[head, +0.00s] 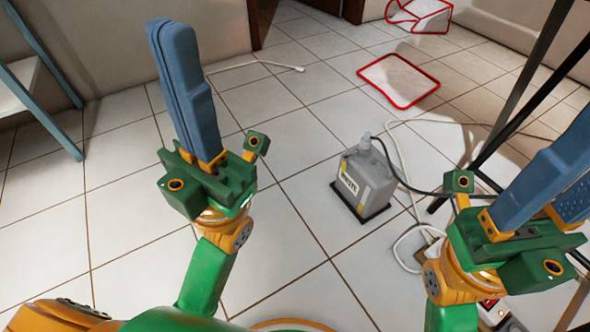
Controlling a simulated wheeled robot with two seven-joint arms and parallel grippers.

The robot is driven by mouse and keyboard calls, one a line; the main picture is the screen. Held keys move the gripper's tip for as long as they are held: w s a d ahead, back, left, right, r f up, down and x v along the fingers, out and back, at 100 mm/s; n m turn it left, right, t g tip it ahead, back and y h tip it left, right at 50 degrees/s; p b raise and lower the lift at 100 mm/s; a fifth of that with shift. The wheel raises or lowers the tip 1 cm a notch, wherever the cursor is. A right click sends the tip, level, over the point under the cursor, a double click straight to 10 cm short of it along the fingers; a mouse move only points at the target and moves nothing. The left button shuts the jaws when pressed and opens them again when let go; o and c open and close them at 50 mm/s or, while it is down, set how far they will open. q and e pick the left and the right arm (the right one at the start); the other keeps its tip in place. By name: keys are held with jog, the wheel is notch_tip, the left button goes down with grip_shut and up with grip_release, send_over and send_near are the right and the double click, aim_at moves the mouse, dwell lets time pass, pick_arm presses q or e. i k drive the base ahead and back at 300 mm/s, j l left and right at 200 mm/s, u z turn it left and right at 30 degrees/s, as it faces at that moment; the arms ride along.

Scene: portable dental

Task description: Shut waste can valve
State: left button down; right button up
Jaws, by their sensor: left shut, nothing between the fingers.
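The waste can (378,172) is a grey box-shaped container with a pale label, standing upright on a black base on the floor. A small grey cap or valve (364,142) sits on its top; it is too small to tell whether it is open or shut. A dark hose runs from the can to the right. My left gripper (172,28) is shut and empty, left of the can and apart from it. My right gripper (572,165) is to the right of the can, apart from it; its blue fingers are spread, with their tips cut off by the picture edge.
Black stand legs (520,90) rise at the right. A white cable (398,150) loops beside the can. A red-edged white mat (398,80) lies behind it. A blue-framed shelf (40,80) stands at the far left. The tiled floor left of the can is clear.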

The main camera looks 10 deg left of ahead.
aim_at(345, 157)
jog(key=i+j+z, duration=0.25)
jog(key=j, duration=0.45)
jog(key=i+j+z, duration=0.25)
jog(key=j, duration=0.45)
jog(key=j+z, duration=0.3)
jog(key=j, duration=0.4)
jog(key=i+j+z, duration=0.1)
jog(key=j+z, duration=0.15)
jog(key=j, duration=0.55)
